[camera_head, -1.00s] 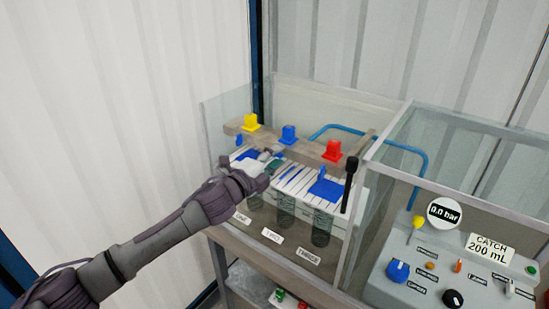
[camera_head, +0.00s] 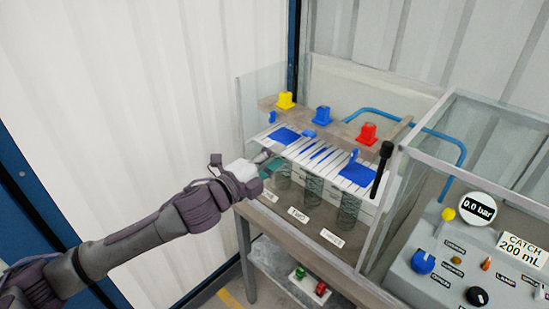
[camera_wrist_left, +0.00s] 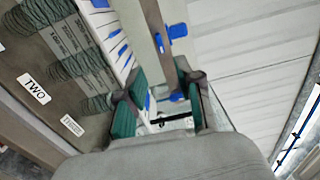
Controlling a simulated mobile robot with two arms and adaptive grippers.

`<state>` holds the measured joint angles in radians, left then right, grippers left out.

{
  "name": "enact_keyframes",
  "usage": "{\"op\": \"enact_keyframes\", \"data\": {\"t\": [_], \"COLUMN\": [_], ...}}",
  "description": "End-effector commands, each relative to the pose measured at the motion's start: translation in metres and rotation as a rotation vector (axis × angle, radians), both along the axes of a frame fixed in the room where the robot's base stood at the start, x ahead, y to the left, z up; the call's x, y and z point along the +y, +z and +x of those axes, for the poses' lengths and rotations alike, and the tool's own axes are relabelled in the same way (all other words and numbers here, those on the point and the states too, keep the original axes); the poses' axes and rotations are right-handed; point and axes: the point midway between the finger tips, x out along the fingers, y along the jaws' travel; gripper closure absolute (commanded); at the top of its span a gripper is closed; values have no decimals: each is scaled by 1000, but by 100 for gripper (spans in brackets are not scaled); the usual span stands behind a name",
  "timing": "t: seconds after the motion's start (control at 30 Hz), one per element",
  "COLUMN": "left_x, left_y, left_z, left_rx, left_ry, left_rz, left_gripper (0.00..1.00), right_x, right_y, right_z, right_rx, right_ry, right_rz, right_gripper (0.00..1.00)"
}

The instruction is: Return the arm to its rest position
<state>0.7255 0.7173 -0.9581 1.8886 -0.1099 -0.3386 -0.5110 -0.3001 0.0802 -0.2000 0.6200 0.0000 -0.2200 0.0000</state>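My left arm reaches in from the left in the head view. Its gripper (camera_head: 264,162) is at the left front corner of the triplex pump bench, beside the white slatted panel (camera_head: 318,153). In the left wrist view the two green-padded fingers (camera_wrist_left: 160,98) stand apart with nothing clearly held between them. Coiled springs (camera_wrist_left: 75,52) and the "TWO" label (camera_wrist_left: 33,88) lie to the left of the fingers there. My right gripper is not in view.
Yellow (camera_head: 286,100), blue (camera_head: 322,116) and red (camera_head: 367,134) blocks sit on the pump's back beam. Clear panels and a black upright lever (camera_head: 381,168) stand to the right. The control panel (camera_head: 455,260) reads 0.0 bar. Free space lies left of the bench.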

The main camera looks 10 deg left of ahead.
Motion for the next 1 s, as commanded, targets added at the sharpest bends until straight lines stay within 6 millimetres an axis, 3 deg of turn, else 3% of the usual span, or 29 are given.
{"op": "enact_keyframes", "data": {"t": [0.33,0.47,0.57,0.6,0.73,0.87,1.0], "left_x": [2,16,37,48,82,111,137], "left_y": [-5,-43,-103,-131,-226,-319,-412], "left_z": [2,17,33,37,34,9,-38], "left_rx": [12,101,233,294,485,661,834], "left_ry": [7,65,154,198,336,474,621], "left_rz": [-6,-60,-137,-173,-282,-375,-460], "left_gripper": [65,65,65,65,65,65,65], "right_x": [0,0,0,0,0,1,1], "right_y": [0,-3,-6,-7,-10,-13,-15], "right_z": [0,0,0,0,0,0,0], "right_rx": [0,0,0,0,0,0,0], "right_ry": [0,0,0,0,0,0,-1], "right_rz": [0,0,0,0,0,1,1], "right_gripper": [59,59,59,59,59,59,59]}}
